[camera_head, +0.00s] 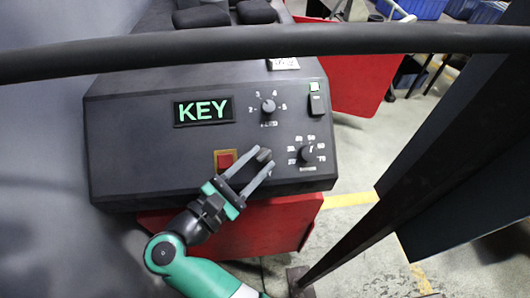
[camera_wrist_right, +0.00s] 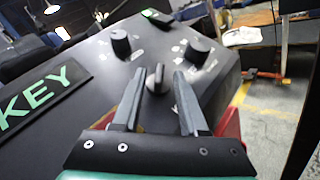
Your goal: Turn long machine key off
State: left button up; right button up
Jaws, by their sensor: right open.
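The machine's dark sloped control panel (camera_head: 140,160) fills the middle of the head view, with a green KEY display (camera_head: 204,111) at its left. A small dark grey key-like knob (camera_head: 264,155) stands on its lower part; it also shows in the right wrist view (camera_wrist_right: 157,84). My right gripper (camera_head: 262,161) reaches up from below. Its open fingers lie on either side of this knob, which shows between them in the wrist view (camera_wrist_right: 162,76). Whether either finger touches it I cannot tell. My left gripper is not in view.
A numbered dial (camera_head: 268,106) sits above and another dial (camera_head: 306,153) sits close to the right. A red button (camera_head: 225,161) on a yellow plate lies left of the fingers. A green-lit switch (camera_head: 316,103) is at upper right. A dark bar (camera_head: 400,39) crosses the top.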

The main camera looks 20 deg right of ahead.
jog(key=shift+x, duration=1.35)
grip_shut()
